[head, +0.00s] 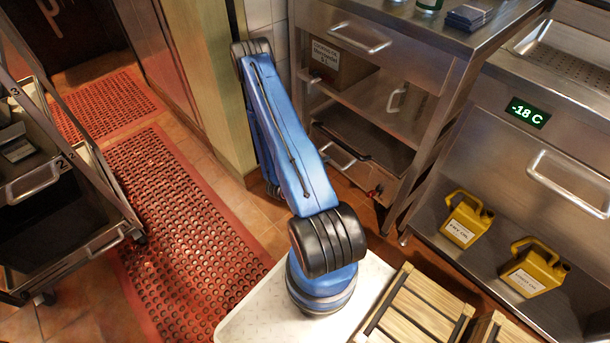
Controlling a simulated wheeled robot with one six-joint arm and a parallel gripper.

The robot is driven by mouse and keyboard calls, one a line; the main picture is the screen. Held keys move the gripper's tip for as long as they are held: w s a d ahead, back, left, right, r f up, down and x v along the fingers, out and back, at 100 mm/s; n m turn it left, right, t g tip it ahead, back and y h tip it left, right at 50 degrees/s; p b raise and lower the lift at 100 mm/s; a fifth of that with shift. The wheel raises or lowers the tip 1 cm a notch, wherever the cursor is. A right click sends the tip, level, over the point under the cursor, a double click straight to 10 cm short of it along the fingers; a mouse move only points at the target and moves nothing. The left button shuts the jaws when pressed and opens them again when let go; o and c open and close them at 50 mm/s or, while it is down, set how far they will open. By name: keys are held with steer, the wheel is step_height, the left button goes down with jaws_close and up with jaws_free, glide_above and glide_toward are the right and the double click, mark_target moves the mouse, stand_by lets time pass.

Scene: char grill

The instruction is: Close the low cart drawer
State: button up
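A wheeled steel cart stands at the left edge, with a side post (85,150) bearing number labels. Its low drawer (75,255) sits near the floor, with a bar handle (100,245) facing right. A dark space shows above it; I cannot tell for sure how far the drawer is out. A higher drawer handle (30,185) is on the same cart. My blue arm rises from its base at the bottom middle and bends at the top, away from the cart. My gripper does not show; it is out of view or hidden behind the arm.
A steel counter (455,45) with drawers and an open shelf stands behind my arm; a low dark tray (365,145) sits in it. Yellow jugs (467,218) are at right, wooden crates (420,310) in front. A red mat (185,230) covers clear floor between cart and arm.

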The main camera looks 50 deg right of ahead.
steer(key=v, duration=1.2)
steer(key=shift+w+a+r, duration=0.1)
steer(key=shift+a, duration=0.05)
stand_by(0.3)
steer(key=a+r+m+g+y, duration=0.25)
steer(key=r+m, duration=0.65)
steer(key=r, duration=0.5)
steer(key=a+r+m+g+y, duration=0.2)
steer(key=a+r+m+g, duration=0.15)
steer(key=r+m, duration=0.8)
steer(key=s+a+r+m+t+y, duration=0.3)
steer(key=a+r+m+t, duration=0.1)
steer(key=a+r, duration=0.4)
steer(key=s+a+r+m+t+y, duration=0.4)
steer(key=a+r+m, duration=0.1)
steer(key=a+r, duration=0.3)
steer(key=s+a+r+m+t+y, duration=0.4)
steer(key=a+r+m, duration=0.1)
steer(key=a+r, duration=0.3)
steer(key=shift+s+a+r, duration=0.25)
steer(key=shift+r, duration=0.6)
